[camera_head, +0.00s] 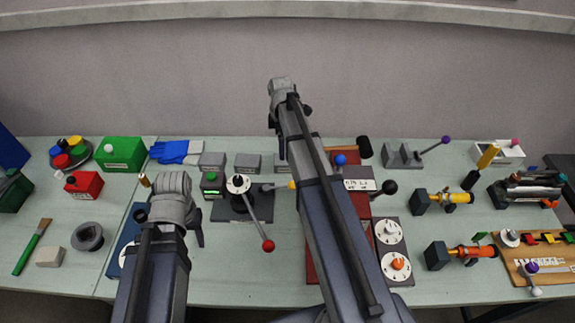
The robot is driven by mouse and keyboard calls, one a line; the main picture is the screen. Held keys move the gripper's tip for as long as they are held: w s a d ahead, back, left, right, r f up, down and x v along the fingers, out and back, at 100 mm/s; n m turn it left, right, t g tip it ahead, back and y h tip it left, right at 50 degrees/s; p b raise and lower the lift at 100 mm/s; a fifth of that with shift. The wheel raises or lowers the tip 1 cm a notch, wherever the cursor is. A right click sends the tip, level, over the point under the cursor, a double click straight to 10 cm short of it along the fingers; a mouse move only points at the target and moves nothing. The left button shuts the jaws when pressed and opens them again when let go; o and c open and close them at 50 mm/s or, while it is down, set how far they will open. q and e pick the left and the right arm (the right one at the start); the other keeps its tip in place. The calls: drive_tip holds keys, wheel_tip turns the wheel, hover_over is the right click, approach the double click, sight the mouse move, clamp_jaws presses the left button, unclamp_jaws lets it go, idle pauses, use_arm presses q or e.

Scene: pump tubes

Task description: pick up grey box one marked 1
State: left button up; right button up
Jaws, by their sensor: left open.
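Small grey boxes stand in a row on the table's back half: a left one (212,161), a middle one (247,163) and a right one (281,163). Any number on them is too small to read, so I cannot tell which is marked 1. My left gripper (199,236) is in front of the left box, apart from it and mostly hidden by its own wrist. It is open. My right arm reaches up across the middle. Its gripper (281,149) shows only as a thin dark piece near the right box, and its jaws cannot be made out.
Yellow and orange fittings (440,200) crowd the right side. Some table (240,275) is bare in front.

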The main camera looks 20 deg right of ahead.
sight(286, 163)
use_arm(q)
drive_tip(key=shift+f+b, duration=3.95)
use_arm(e)
drive_tip(key=shift+s+f, duration=0.1)
drive_tip(key=shift+f, duration=3.85)
drive_tip(key=shift+r, duration=0.1)
use_arm(q)
drive_tip(key=shift+r, duration=0.1)
use_arm(e)
drive_tip(key=c, duration=1.3)
